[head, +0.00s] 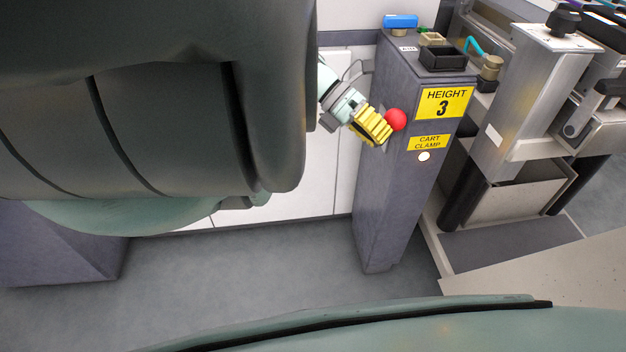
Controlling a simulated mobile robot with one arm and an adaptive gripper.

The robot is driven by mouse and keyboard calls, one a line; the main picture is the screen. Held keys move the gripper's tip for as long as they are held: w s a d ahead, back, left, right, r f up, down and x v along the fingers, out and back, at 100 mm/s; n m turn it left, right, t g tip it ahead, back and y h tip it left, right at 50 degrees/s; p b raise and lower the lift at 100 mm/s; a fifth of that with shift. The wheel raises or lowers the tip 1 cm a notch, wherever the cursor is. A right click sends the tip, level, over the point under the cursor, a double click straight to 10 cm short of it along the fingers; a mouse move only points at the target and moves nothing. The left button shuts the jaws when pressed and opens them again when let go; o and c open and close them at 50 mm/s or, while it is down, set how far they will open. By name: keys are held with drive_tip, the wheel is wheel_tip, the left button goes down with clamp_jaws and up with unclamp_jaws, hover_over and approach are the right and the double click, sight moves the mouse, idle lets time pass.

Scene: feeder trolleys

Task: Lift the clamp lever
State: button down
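The clamp lever's red ball knob (397,119) stands out at the left edge of the grey post's front face, above the yellow "CART CLAMP" label (429,142). The lever's shaft is mostly hidden behind my gripper. My gripper (380,128), with yellow ribbed fingers, is at the left side of the post, right beside the red knob. Its fingertips overlap the lever area in this view. I cannot tell whether the fingers touch the lever or are closed on it.
The grey post (386,215) carries a "HEIGHT 3" sign (444,102), a white round light (424,156) and a black tray (442,58) on top. A metal feeder trolley (520,110) stands to the right. Grey floor (290,275) is open in front.

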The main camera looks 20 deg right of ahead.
drive_tip(key=w+a+r+b, duration=0.1)
drive_tip(key=w+a+r, duration=0.1)
drive_tip(key=w+a, duration=0.3)
drive_tip(key=a, duration=0.2)
drive_tip(key=shift+a+r, duration=0.25)
drive_tip(key=shift+a, duration=0.1)
